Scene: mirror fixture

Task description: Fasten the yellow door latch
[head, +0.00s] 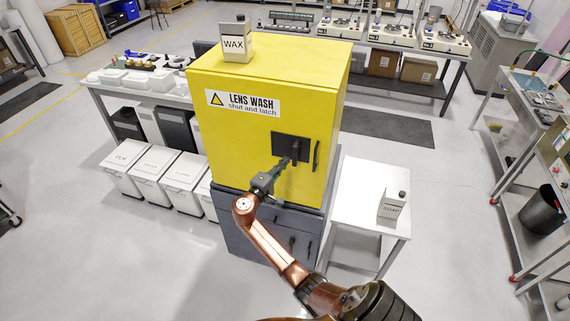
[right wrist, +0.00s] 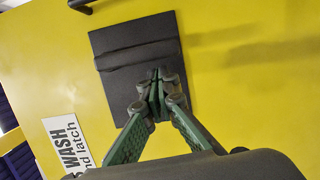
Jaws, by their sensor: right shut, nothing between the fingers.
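The yellow cabinet (head: 225,140) has its door flush and looks closed. Its latch is a dark square plate (head: 280,143) on the door with a dark bar (head: 295,151) standing upright across it. In the right wrist view the plate (right wrist: 178,92) and the bar (right wrist: 137,55) appear turned sideways. My right gripper (head: 283,163) is shut and empty, its fingertips (right wrist: 157,82) in front of the plate, just beside the bar. I cannot tell whether they touch it. My left gripper is not in view.
A dark door handle (head: 316,156) is right of the latch. A WAX bottle (head: 236,42) stands on the cabinet. A white side table (head: 352,190) with a SOAP-like bottle (head: 392,204) stands close on the right. White bins (head: 155,167) stand left. The floor in front-left is clear.

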